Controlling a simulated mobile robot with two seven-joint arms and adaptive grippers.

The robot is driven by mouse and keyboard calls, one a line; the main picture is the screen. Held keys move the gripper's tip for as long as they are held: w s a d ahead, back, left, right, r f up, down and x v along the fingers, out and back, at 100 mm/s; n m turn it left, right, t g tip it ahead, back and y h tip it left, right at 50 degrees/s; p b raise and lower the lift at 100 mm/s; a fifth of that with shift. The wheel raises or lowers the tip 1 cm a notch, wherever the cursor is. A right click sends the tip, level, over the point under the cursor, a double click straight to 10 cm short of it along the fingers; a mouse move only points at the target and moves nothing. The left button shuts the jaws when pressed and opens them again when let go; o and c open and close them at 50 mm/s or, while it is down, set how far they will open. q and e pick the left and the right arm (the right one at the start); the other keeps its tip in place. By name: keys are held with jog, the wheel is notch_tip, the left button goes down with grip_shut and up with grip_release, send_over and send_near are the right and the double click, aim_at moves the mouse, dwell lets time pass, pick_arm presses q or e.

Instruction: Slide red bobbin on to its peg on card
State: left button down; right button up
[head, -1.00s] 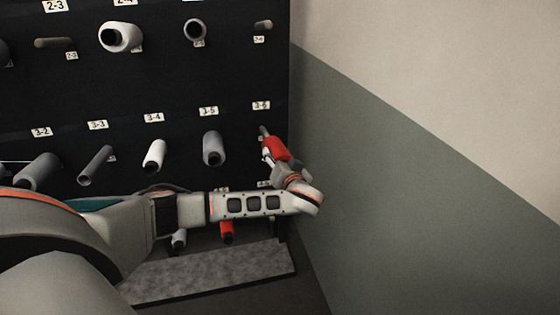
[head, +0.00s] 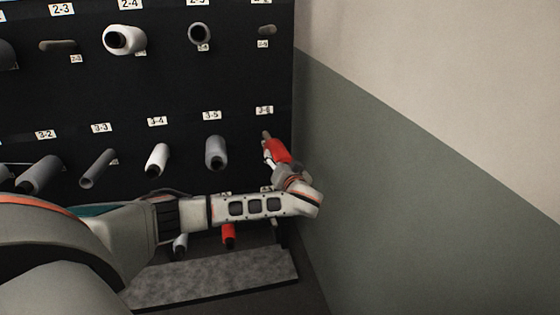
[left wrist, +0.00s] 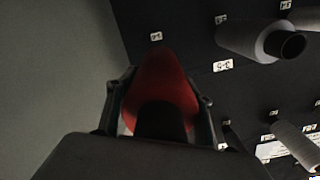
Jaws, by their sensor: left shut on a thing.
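A red bobbin (head: 278,150) is held at the end of my left arm, in front of the black card at its lower right, just below the 3-6 label. In the left wrist view the red bobbin (left wrist: 161,84) sits between both fingers of my left gripper (left wrist: 160,105), which is shut on it. A peg (head: 266,135) shows just above and behind the bobbin in the head view. Whether the bobbin is around the peg or only in front of it cannot be told. My right gripper is not in view.
The black card (head: 180,85) carries grey and white bobbins on pegs, including a grey one (head: 216,152) under 3-5. Another red bobbin (head: 228,236) hangs lower. A wall (head: 400,190) stands close on the right. A grey slab (head: 215,278) lies below.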

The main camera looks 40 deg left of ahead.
pick_arm(q)
jog(key=shift+w+a, duration=0.35)
jog(key=shift+a, duration=0.1)
jog(key=shift+w+a+f+b, duration=0.1)
jog(key=shift+w+a+b, duration=0.25)
jog(key=shift+a+b, duration=0.1)
jog(key=shift+w+a+f+b, duration=0.15)
jog(key=shift+w+a+b, duration=0.15)
jog(key=shift+w+a, duration=0.2)
jog(key=shift+w+a+b, duration=0.3)
jog(key=shift+w+a, duration=0.1)
jog(key=shift+a, duration=0.15)
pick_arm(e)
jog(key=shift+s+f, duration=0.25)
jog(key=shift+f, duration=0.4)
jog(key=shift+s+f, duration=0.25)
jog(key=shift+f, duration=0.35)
